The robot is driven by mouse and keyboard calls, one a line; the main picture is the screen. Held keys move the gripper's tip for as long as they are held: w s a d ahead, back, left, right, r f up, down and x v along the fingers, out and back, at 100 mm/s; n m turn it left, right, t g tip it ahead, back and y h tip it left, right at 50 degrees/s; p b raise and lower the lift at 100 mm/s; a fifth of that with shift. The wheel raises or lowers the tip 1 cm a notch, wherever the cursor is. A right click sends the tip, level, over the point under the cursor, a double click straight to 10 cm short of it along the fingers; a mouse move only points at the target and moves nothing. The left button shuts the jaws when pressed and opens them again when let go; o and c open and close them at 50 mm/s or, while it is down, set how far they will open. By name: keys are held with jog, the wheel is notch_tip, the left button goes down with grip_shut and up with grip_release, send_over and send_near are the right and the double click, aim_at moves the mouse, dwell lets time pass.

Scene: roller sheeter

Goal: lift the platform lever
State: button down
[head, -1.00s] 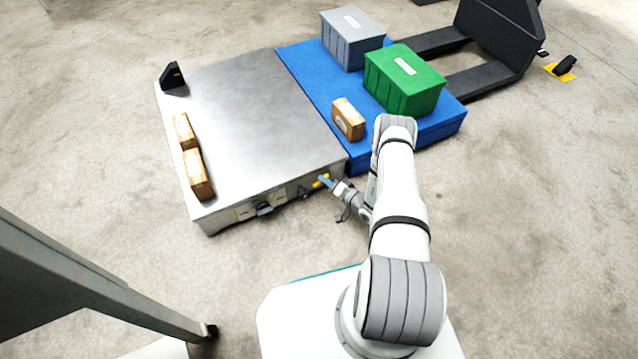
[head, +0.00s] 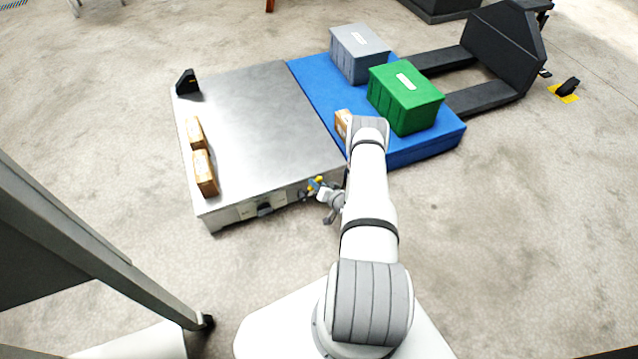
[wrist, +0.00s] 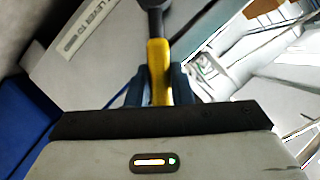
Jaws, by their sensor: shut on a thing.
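The platform lever (wrist: 158,65) has a yellow handle on a dark shaft. In the wrist view it stands between the blue fingers of my gripper (wrist: 158,88), which is shut on it. In the head view the yellow of the lever (head: 312,187) shows at the front right of the metal platform (head: 265,110), with my gripper (head: 318,186) at it. A label with the word LEVER (wrist: 90,32) is on the grey panel beside the lever. The lever's base is partly out of view.
Two brown cartons (head: 204,173) lie along the platform's left edge, and a black bracket (head: 187,83) stands at its back left corner. A blue platform (head: 410,154) adjoins on the right, bearing a grey bin (head: 360,54), a green bin (head: 405,98) and a partly hidden carton.

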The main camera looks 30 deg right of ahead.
jog(key=shift+a, duration=0.3)
jog(key=c, duration=1.3)
grip_release()
jog(key=shift+s+d+r, duration=0.1)
jog(key=shift+s+d, duration=0.1)
jog(key=p+v, duration=0.2)
jog(key=v, duration=0.6)
jog(key=shift+p, duration=0.35)
jog(key=shift+w, duration=0.1)
